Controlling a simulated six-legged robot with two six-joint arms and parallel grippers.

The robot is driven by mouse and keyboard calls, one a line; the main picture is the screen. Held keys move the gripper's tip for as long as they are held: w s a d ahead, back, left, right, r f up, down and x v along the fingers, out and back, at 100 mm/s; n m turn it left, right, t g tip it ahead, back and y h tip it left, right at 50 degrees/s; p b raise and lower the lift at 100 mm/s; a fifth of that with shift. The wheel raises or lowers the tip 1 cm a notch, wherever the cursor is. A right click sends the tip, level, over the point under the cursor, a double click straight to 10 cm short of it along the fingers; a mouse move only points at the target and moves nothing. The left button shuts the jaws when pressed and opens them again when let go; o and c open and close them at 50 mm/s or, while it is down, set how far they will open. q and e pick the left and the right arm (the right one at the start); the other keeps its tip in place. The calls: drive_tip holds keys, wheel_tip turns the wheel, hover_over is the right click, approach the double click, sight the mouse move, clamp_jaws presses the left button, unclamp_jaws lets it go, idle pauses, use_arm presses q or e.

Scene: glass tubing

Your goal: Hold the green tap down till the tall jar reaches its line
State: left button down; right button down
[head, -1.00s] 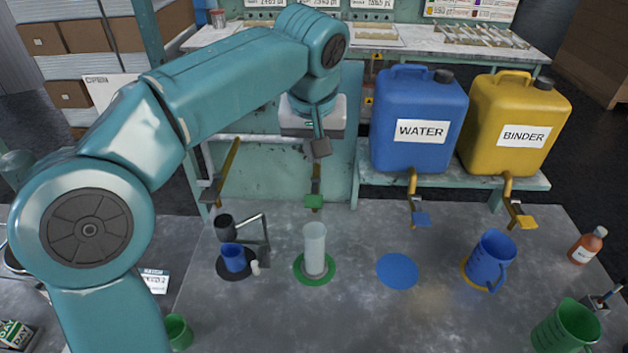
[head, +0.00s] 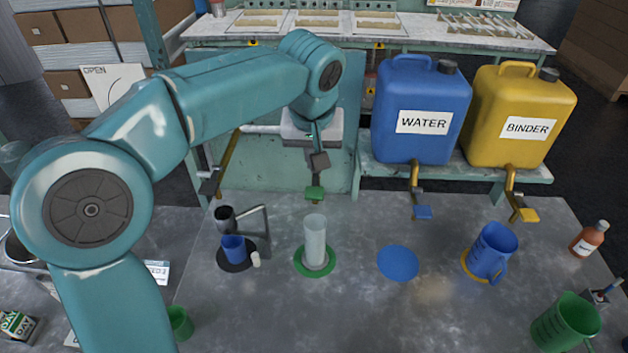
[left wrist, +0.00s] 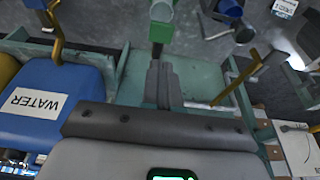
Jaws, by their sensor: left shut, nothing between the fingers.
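The green tap (head: 315,193) sticks out at the table's back edge, directly behind the tall jar (head: 315,232). The jar is clear, narrow and upright on a green disc (head: 314,272). Its line and any liquid in it are too small to tell. My left gripper (head: 319,161) is shut and empty, just above and behind the green tap, seemingly apart from it. In the left wrist view the shut fingers (left wrist: 161,82) point at the green tap (left wrist: 161,32), with the jar (left wrist: 161,10) beyond it. My right gripper is not in view.
A blue WATER canister (head: 420,110) and a yellow BINDER canister (head: 520,115) stand on a shelf to the right, with their own taps. A black stand with a blue cup (head: 233,248) is left of the jar. A blue jug (head: 491,252) stands to the right.

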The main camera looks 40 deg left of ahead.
sight(315, 192)
use_arm(q)
drive_tip(key=x, duration=0.4)
drive_tip(key=p+x, duration=0.1)
drive_tip(key=x, duration=0.2)
drive_tip(key=shift+s+d+f, duration=0.15)
drive_tip(key=shift+s+d, duration=0.1)
drive_tip(key=shift+s, duration=0.15)
drive_tip(key=shift+w+f, duration=0.2)
drive_tip(key=shift+f, duration=0.4)
drive_tip(key=shift+s+r, duration=0.1)
drive_tip(key=shift+s, duration=0.05)
